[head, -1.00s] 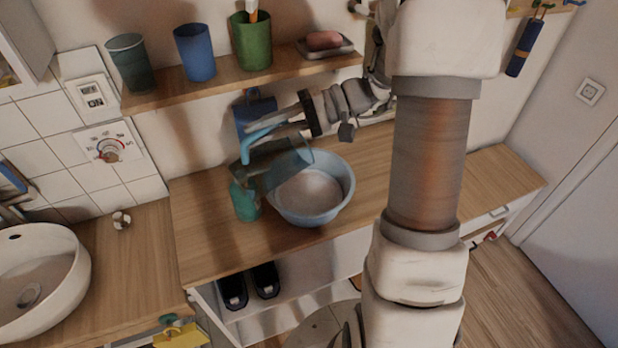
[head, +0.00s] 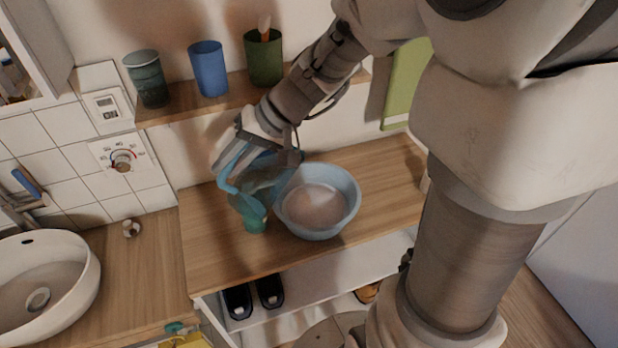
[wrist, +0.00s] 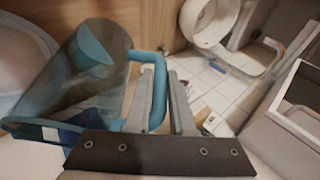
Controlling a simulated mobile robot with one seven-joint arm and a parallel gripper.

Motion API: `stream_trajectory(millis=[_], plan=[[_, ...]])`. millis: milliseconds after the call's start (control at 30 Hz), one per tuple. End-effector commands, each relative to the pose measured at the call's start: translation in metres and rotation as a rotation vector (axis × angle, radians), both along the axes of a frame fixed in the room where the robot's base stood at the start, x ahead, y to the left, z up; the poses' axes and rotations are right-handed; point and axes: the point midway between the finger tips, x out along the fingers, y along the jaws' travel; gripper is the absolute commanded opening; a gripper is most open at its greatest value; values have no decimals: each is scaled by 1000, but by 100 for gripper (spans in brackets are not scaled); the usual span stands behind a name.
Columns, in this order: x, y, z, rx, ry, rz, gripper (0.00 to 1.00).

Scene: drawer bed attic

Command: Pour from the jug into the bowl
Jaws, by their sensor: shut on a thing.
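The jug (head: 270,174) is dark and see-through with a light blue handle (head: 228,182). My gripper (head: 232,160) is shut on that handle and holds the jug above the counter, at the bowl's left side. In the wrist view the jug (wrist: 75,85) fills the left, tilted, with its handle (wrist: 160,95) between my fingers (wrist: 163,85). The light blue bowl (head: 350,196) stands upright on the counter. Its pale curve also shows at the wrist view's left edge (wrist: 22,55). I see no stream, and cannot tell whether the jug or bowl holds liquid.
A shelf (head: 180,112) above carries cups (head: 208,68). A round basin (head: 85,275) is at left. The wooden counter (head: 395,172) is clear right of the bowl.

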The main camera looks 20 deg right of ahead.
Motion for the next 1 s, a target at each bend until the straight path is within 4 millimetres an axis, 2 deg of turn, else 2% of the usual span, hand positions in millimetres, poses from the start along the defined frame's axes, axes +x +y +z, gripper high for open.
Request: stream_trajectory(millis=[100,500,1000], plan=[[-2,8,4,-76,-24,4,0],[-10,34,-12,-289,-77,5,0],[-14,49,-26,-449,-120,5,0]])
